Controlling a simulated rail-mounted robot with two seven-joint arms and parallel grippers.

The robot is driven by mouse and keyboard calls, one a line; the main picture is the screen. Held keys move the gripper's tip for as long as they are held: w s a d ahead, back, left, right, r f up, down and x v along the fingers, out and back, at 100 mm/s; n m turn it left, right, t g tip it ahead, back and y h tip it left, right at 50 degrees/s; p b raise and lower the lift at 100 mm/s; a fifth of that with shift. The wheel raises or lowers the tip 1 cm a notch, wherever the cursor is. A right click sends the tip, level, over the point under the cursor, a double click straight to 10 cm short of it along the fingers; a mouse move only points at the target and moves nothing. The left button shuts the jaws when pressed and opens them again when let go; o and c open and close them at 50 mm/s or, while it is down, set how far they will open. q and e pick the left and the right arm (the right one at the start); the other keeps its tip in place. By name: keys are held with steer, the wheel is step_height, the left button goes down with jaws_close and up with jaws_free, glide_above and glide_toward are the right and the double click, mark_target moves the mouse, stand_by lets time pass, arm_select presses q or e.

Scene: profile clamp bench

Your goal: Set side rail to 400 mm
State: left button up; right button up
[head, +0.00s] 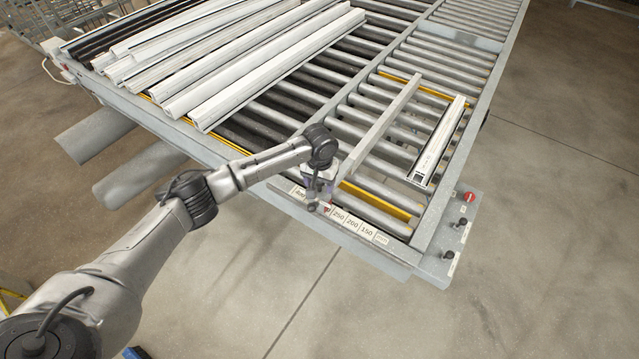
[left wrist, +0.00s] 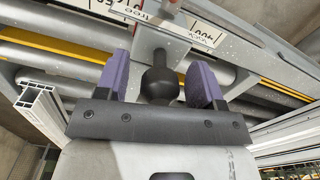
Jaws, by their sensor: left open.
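The side rail (head: 385,125) is a long grey bar lying across the rollers, its near end by my left gripper (head: 318,195). A scale strip (head: 352,222) on the bench's front edge reads 250, 200, 150 and mm; my gripper hides part of it. A red mark (head: 327,209) shows beside the gripper, near the 250. In the left wrist view, a black knob (left wrist: 159,84) stands between the two purple fingers of my open left gripper (left wrist: 160,66). Gaps show on both sides of it. A plate reads "free" and a label reads "400", both upside down. My right gripper is out of view.
A short profile (head: 438,142) lies on the rollers right of the rail. Several long white profiles (head: 220,60) lie at the upper left. A control panel with a red button (head: 469,197) is at the right corner.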

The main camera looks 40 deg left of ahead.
arm_select(q)
steer(key=shift+f, duration=0.65)
